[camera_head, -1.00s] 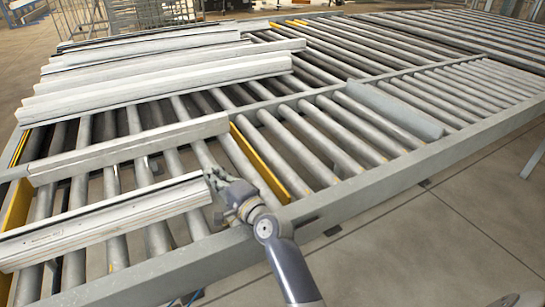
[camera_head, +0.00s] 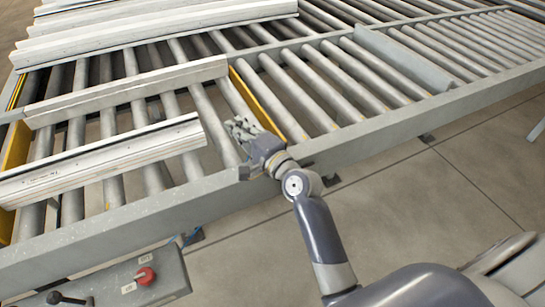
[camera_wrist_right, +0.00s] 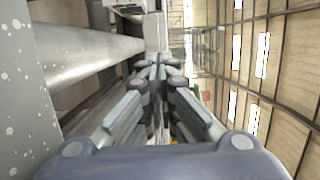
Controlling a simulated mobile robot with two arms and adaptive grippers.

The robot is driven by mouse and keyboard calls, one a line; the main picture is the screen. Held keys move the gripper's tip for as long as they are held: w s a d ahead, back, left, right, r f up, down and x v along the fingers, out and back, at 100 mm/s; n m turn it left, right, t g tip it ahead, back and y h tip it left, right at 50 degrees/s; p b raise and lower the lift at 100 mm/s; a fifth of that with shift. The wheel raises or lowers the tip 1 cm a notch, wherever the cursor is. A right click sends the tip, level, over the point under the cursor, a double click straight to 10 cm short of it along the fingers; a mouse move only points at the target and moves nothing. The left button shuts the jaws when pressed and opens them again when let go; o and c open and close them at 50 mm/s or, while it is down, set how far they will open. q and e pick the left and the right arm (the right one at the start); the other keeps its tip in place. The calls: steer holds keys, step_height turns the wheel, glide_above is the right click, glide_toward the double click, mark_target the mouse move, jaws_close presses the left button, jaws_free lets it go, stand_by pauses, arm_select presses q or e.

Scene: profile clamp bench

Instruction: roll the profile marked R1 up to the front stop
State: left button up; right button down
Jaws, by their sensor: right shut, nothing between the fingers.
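A long white profile (camera_head: 95,160) lies across the rollers nearest the front rail. A second pale profile (camera_head: 125,93) lies behind it, with bare rollers between. I cannot read an R1 mark on either. My right gripper (camera_head: 233,128) is shut and empty, just right of the near profile's right end, with a small gap between them. It is above the rollers, near the front rail (camera_head: 150,220). In the right wrist view, the gripper's fingers (camera_wrist_right: 160,72) are together, beside a roller (camera_wrist_right: 85,55). I cannot tell which part is the front stop. My left gripper is not in view.
A yellow bar (camera_head: 268,103) runs between rollers right of my gripper. More white profiles (camera_head: 150,30) lie together at the back left. A grey bar (camera_head: 405,60) lies on the right rollers. A control box with a red button (camera_head: 145,276) hangs at the front.

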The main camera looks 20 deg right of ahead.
steer(key=b+v, duration=0.1)
steer(key=v, duration=0.7)
steer(key=b+v, duration=0.1)
steer(key=v, duration=0.3)
steer(key=shift+s+d+b, duration=0.25)
steer(key=shift+d+b, duration=0.05)
steer(key=shift+d, duration=0.1)
steer(key=shift+s+d, duration=0.1)
steer(key=shift+s, duration=0.15)
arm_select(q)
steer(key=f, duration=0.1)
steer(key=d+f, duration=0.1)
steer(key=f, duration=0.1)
arm_select(e)
steer(key=shift+s, duration=0.15)
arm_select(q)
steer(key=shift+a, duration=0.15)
arm_select(e)
steer(key=shift+s, duration=0.1)
